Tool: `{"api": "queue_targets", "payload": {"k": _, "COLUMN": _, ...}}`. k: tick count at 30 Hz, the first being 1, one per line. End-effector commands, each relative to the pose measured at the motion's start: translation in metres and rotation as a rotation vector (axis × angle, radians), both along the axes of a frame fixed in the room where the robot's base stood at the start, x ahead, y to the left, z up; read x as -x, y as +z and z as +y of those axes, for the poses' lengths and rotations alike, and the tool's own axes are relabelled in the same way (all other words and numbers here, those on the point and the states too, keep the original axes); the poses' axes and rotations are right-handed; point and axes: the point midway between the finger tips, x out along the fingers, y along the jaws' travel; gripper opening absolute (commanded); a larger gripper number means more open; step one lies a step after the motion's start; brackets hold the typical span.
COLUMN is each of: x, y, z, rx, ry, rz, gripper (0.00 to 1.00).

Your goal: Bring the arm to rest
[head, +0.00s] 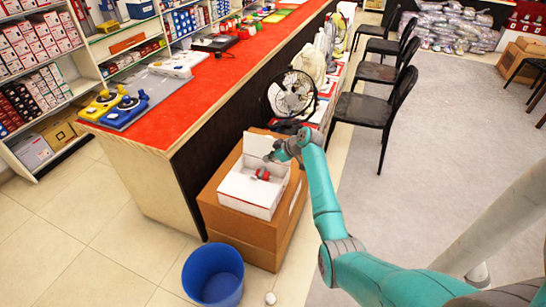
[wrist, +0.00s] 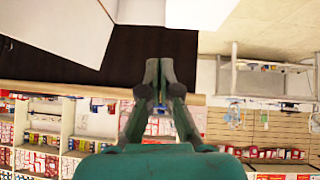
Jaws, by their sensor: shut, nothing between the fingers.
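My teal arm (head: 322,195) reaches from the lower right toward a white open box. My gripper (head: 268,157) is above the far right part of that box in the head view. In the wrist view my gripper (wrist: 160,64) has its fingertips together and nothing between them. The white box (head: 245,193) stands on a brown cardboard box (head: 240,236), its flap raised at the back. A small red and grey thing (head: 262,174) lies in the white box, below my gripper and apart from it.
A long counter with a red top (head: 200,100) runs along the left of the boxes. A blue bin (head: 213,275) stands in front of them. A black fan (head: 292,95) is just behind my gripper. Black chairs (head: 375,110) stand at the right; the grey floor (head: 440,150) is clear.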

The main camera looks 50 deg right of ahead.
Motion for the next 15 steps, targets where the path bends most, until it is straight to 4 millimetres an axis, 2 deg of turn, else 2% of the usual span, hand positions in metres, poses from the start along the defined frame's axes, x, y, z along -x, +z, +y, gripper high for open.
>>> {"api": "queue_targets", "payload": {"k": 6, "x": 0.015, "y": 0.014, "z": -0.005, "rx": -0.001, "ry": 0.001, "rz": 0.0, "gripper": 0.0}}
{"api": "queue_targets", "payload": {"k": 15, "x": 0.017, "y": 0.017, "z": -0.005, "rx": 0.0, "ry": 0.001, "rz": 0.001, "gripper": 0.0}}
